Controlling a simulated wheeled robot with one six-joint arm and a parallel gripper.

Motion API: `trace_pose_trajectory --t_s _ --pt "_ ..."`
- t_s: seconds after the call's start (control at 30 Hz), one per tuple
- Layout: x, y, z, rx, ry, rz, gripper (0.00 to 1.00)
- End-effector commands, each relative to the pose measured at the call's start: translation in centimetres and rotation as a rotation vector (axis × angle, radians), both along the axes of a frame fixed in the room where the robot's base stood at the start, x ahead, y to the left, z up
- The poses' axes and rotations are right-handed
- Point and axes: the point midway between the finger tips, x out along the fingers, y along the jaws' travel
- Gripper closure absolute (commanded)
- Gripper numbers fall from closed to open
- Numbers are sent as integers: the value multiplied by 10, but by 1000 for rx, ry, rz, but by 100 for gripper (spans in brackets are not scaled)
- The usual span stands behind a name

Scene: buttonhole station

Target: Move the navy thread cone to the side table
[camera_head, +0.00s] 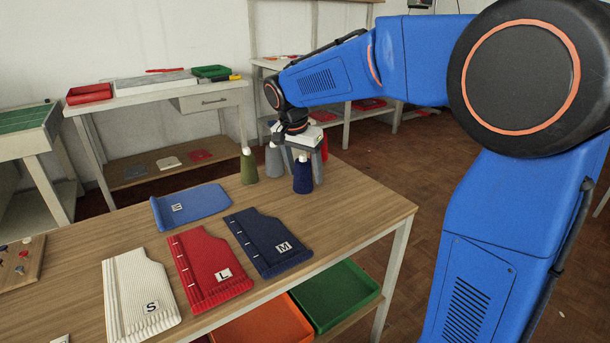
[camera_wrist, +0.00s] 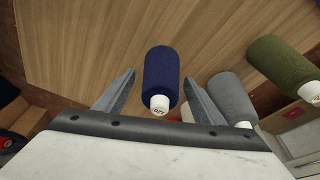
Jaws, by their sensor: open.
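The navy thread cone (camera_head: 303,175) stands upright near the far right edge of the wooden table (camera_head: 345,198). It has a white top. In the wrist view the navy cone (camera_wrist: 161,75) lies ahead of my gripper (camera_wrist: 160,78), between the lines of its two fingers. My gripper (camera_head: 297,150) is open and empty, just above and behind the cone in the head view. I cannot tell whether the fingers touch it. Which piece of furniture is the side table is not clear from the frames.
A grey cone (camera_head: 274,160) and an olive cone (camera_head: 249,167) stand close to the left of the navy one. Folded knit pieces, blue (camera_head: 190,205), red (camera_head: 208,268), navy (camera_head: 268,243) and white (camera_head: 139,296), cover the table's middle. A bench with a red tray (camera_head: 90,94) stands behind.

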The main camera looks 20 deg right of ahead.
Motion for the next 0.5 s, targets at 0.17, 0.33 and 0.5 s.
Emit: trace_pose_trajectory --t_s 0.17,0.33,0.5 --pt "-5 7 34 0 -3 1 37" --pt "-11 14 65 0 -3 2 37" --pt "-15 18 88 1 -2 1 37"
